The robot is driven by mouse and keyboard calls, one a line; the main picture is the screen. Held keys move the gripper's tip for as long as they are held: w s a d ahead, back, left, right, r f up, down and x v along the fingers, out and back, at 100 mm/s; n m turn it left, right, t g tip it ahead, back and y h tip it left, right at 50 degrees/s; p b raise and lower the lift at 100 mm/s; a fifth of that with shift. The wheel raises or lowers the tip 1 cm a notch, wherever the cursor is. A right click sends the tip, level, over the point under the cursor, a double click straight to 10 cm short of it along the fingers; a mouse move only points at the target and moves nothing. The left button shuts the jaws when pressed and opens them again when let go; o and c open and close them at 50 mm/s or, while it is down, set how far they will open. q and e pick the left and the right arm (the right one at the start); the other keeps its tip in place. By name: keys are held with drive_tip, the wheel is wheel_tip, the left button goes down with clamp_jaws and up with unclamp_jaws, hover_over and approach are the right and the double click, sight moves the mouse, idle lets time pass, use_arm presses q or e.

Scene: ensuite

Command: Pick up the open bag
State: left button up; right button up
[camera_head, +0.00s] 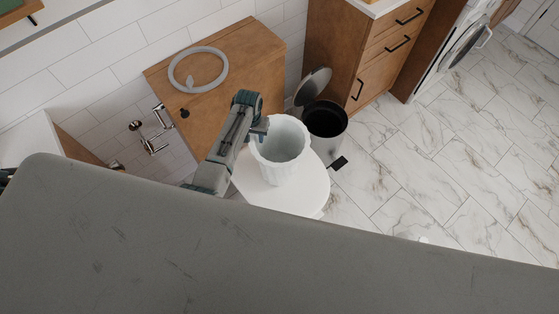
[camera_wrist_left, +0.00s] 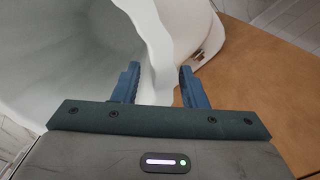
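The open bag (camera_head: 281,140) is white, with a wide round mouth facing up and a wavy rim. My left gripper (camera_head: 264,130) is at the bag's left rim in the head view. In the left wrist view, the bag's wall (camera_wrist_left: 60,60) fills the upper left. My left gripper (camera_wrist_left: 158,76) is open there, one blue finger on each side of the rim. I cannot tell whether either finger touches the wall. My right gripper is not in view.
The marble floor (camera_head: 430,160) further right is clear.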

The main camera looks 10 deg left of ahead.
use_arm(q)
clamp_jaws()
drive_tip(key=shift+r, duration=0.1)
